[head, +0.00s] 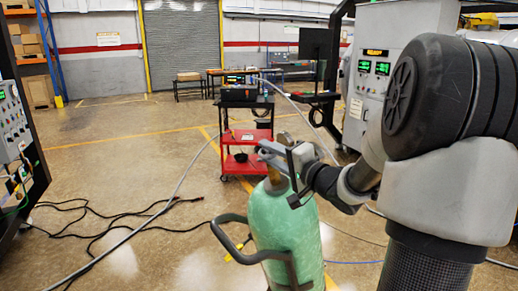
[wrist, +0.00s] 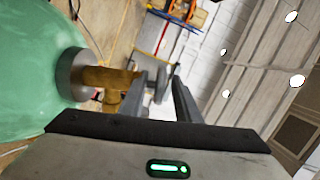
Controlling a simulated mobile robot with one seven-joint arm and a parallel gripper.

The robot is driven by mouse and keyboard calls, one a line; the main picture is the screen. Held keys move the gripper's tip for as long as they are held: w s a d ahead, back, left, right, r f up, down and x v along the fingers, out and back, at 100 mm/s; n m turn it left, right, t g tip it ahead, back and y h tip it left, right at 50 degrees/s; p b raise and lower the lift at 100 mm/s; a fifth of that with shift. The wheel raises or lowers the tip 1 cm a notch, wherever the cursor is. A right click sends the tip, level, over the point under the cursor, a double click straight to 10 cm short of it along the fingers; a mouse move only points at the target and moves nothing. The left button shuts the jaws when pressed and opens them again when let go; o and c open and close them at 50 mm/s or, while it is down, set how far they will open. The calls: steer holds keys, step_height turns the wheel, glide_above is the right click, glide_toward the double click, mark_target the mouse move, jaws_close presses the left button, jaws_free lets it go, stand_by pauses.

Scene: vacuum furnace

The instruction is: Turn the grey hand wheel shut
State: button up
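The green gas cylinder (head: 285,235) stands upright below my gripper, and its rounded shoulder (wrist: 35,70) fills the left of the wrist view. A brass valve (wrist: 105,78) sticks out of its grey collar. A small grey part, seemingly the hand wheel (wrist: 161,86), shows edge-on beyond the brass stem, between my fingers. My gripper (wrist: 160,78) looks open, one finger on each side of the wheel; contact cannot be told. In the head view my gripper (head: 267,151) is at the cylinder's top, and I cannot pick out the wheel there.
A dark curved handle (head: 230,232) rises beside the cylinder. A red cart (head: 246,137) stands behind it. Black cables (head: 120,215) and a grey hose lie on the floor at left. A control cabinet (head: 382,75) stands back right; a panel rack (head: 15,140) is at left.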

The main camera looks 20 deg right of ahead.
mark_target(262, 149)
steer(key=x, duration=0.5)
jaws_close()
